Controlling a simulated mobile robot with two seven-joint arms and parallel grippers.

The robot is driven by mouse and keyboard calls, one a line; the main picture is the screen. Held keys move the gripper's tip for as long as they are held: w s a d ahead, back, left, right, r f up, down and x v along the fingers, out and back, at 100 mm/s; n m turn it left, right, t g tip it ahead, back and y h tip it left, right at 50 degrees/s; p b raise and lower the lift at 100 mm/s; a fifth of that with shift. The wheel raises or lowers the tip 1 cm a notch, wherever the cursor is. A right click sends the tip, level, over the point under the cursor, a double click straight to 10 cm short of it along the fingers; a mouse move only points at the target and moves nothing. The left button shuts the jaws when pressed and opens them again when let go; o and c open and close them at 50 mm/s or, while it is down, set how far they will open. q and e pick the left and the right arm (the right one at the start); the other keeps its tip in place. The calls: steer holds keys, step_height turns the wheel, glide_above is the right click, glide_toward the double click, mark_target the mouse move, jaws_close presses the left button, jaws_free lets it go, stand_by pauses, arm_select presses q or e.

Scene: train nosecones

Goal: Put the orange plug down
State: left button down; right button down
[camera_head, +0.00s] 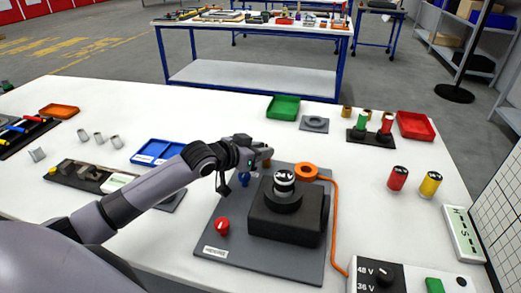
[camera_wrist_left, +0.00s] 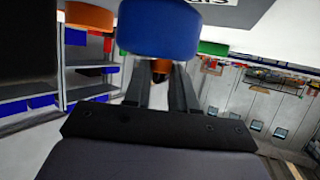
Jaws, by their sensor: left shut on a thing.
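My left gripper (camera_head: 263,156) is shut above the far left part of the grey base plate (camera_head: 216,251). A small orange-brown piece, seemingly the orange plug (camera_head: 267,162), shows at its fingertips. In the left wrist view an orange-brown bit (camera_wrist_left: 160,68) shows between the fingers, mostly hidden by a blue round part (camera_wrist_left: 158,30). A blue knob (camera_head: 243,179) stands on the plate just below the gripper. An orange ring (camera_head: 307,172) with an orange cable lies to the right, apart from the gripper. My right gripper is not in view.
A black block (camera_head: 286,223) with a black-and-white cap stands on the plate. A red knob (camera_head: 222,226) is at the plate's front left. Red and yellow cylinders (camera_head: 397,178) stand right. The table between is partly clear.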

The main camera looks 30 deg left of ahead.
arm_select(q)
steer(key=c, duration=0.9)
jaws_free()
steer(key=shift+r, duration=0.1)
steer(key=shift+v, duration=6)
